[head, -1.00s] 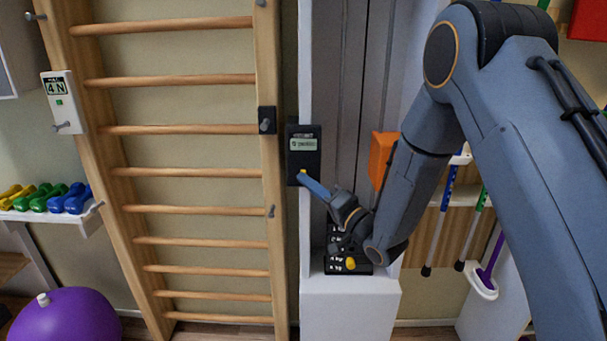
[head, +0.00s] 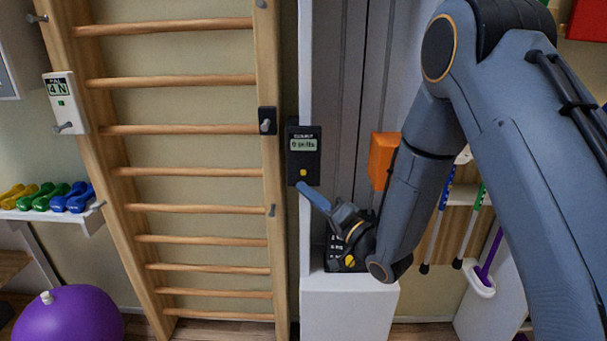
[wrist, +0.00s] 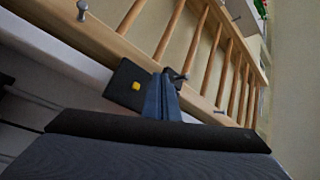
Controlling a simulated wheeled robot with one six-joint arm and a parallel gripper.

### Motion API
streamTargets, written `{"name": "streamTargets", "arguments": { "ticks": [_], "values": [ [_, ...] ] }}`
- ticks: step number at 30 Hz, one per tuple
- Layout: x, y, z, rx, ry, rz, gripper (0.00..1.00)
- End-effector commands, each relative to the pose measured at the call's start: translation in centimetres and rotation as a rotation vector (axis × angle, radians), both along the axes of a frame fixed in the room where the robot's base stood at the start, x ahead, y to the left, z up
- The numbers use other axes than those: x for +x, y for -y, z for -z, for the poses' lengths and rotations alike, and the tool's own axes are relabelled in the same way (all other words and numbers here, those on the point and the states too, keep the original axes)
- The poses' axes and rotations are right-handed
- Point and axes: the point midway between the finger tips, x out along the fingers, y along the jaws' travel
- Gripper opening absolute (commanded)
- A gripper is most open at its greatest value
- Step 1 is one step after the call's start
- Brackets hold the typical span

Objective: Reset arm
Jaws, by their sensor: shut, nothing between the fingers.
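My gripper (head: 303,187) is shut and empty, its blue fingers together just below a black counter box (head: 304,155) on the white upright. The box has a small lit display and a yellow button (head: 303,173). In the wrist view my gripper (wrist: 163,78) shows its fingers closed, near the black box (wrist: 125,84) with its yellow button (wrist: 136,86). I cannot tell whether the fingertips touch the box. My arm comes in from the right.
Wooden wall bars (head: 180,172) stand left of the box. A dark weight stack (head: 335,262) and an orange block (head: 383,160) are behind my arm. A purple ball (head: 68,315) and a dumbbell shelf (head: 50,214) are at the left.

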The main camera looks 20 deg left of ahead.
Motion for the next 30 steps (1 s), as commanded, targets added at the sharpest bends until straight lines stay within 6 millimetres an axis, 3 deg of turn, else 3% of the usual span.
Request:
{"name": "streamTargets", "arguments": {
  "ticks": [10, 14, 17, 23, 26, 30],
  "values": [
    [0.2, 0.1, 0.0, -0.008, 0.001, 0.007, 0.0],
    [1.5, 1.4, 0.3, -0.103, 0.003, 0.073, 0.0],
    [3.4, 4.1, 1.1, -0.26, -0.007, 0.175, 0.0],
    [5.1, 13.0, 3.9, -0.664, -0.093, 0.373, 0.0],
    [4.2, 17.9, 5.2, -0.855, -0.171, 0.429, 0.0],
    [0.6, 24.7, 6.8, -1.097, -0.316, 0.452, 0.0]
  ]
}}
